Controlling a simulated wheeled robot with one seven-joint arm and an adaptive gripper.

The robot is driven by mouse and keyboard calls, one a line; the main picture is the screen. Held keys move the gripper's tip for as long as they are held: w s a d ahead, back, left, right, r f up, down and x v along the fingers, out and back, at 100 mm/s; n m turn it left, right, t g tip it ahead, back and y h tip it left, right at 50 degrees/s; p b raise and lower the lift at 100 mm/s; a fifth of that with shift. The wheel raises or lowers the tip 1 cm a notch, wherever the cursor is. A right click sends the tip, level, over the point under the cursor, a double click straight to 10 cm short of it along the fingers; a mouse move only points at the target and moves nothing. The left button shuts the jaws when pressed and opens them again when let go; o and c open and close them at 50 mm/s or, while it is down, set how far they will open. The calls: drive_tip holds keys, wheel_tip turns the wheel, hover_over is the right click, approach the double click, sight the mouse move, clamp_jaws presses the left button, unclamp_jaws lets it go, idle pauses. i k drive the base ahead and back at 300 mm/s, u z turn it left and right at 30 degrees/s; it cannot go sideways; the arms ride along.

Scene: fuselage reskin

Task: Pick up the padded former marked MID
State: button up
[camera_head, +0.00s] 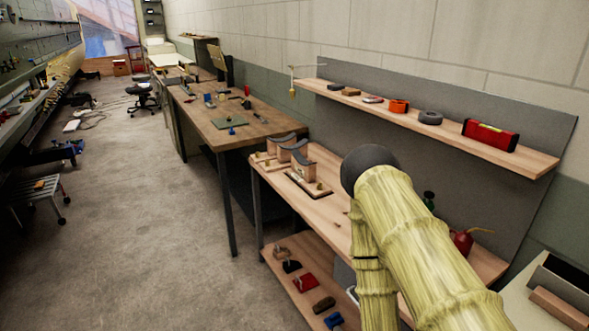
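Wooden formers with dark, curved, padded tops stand close together at the left end of the nearer workbench (328,212). One former (302,167) is nearer, and another former (287,146) is partly behind it. The markings are too small to read, so I cannot tell which is MID. A low wooden piece on a dark base (308,187) lies in front of them. My arm, in a yellow sleeve, crosses the right side of the view and hides part of the bench. My gripper is not in view.
A wall shelf (460,138) holds a red level (489,134), tape rolls and small items. A red oil can (463,242) stands behind my arm. The lower shelf (296,262) carries several small objects. A longer bench (262,121) adjoins at the back.

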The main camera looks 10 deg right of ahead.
sight(282, 161)
drive_tip(key=u, duration=0.8)
drive_tip(key=i, duration=1)
drive_tip(key=z, duration=0.5)
drive_tip(key=i, duration=0.6)
drive_tip(key=z, duration=0.7)
